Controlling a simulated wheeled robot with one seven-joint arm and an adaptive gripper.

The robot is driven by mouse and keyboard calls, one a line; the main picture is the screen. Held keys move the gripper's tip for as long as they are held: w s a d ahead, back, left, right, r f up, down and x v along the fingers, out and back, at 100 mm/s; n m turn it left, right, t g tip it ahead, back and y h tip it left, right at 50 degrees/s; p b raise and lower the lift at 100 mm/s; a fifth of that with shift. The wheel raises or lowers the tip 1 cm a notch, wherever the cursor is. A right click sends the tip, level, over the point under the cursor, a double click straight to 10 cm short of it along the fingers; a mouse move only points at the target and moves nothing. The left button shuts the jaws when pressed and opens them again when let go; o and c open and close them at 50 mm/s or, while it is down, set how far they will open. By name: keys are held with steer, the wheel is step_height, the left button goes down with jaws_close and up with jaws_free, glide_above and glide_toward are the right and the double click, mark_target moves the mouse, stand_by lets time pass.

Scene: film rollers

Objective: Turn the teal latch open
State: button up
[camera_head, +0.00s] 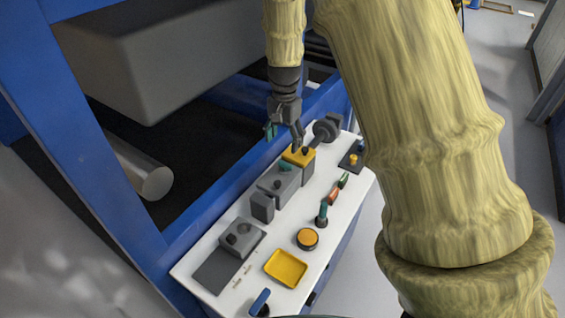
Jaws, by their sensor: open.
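My gripper (284,138) hangs over the far part of the white panel, pointing down, with its fingers apart and nothing visible between them. One fingertip is close above or beside a yellow-topped block (299,155); I cannot tell whether they touch. Another teal piece (285,166) sits on top of a grey box, just nearer than the yellow-topped block. A teal-topped upright lever (323,211) stands farther right on the panel. I cannot tell for certain which teal part is the latch.
The white panel (212,246) also carries a yellow tray (286,268), an orange button (307,238), a blue-handled lever (260,302) and a dark round knob (325,129) close beside my gripper. A blue frame (215,205) and large grey roller housing border its left side.

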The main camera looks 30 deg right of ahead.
mark_target(285, 164)
steer(key=shift+d+f+p, duration=0.1)
steer(key=shift+f+p, duration=1.25)
steer(key=shift+f, duration=3.7)
steer(key=shift+c, duration=0.2)
steer(key=c, duration=1)
